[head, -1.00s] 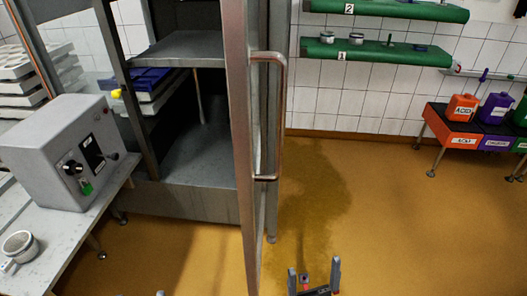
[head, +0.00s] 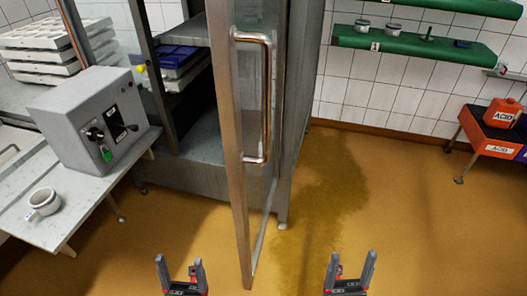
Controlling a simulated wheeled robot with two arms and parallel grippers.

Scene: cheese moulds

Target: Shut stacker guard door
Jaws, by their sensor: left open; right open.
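The stacker guard door (head: 228,120) stands swung open toward me, seen almost edge-on, with a clear panel in a metal frame. Its long bar handle (head: 267,100) is on the side facing right. Behind it the stacker cabinet (head: 205,135) is open at the front, with shelves and a blue mould (head: 178,57) on a white stack inside. My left gripper (head: 179,268) is open and empty, low in the picture, left of the door's bottom edge. My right gripper (head: 349,268) is open and empty, low and to the right of the door. Neither touches the door.
A control box (head: 95,120) and a white cup (head: 43,203) stand on a bench (head: 75,215) at left. Green wall shelves (head: 410,47) and an orange acid container (head: 502,113) on a stand are at right. The floor (head: 400,220) right of the door is clear.

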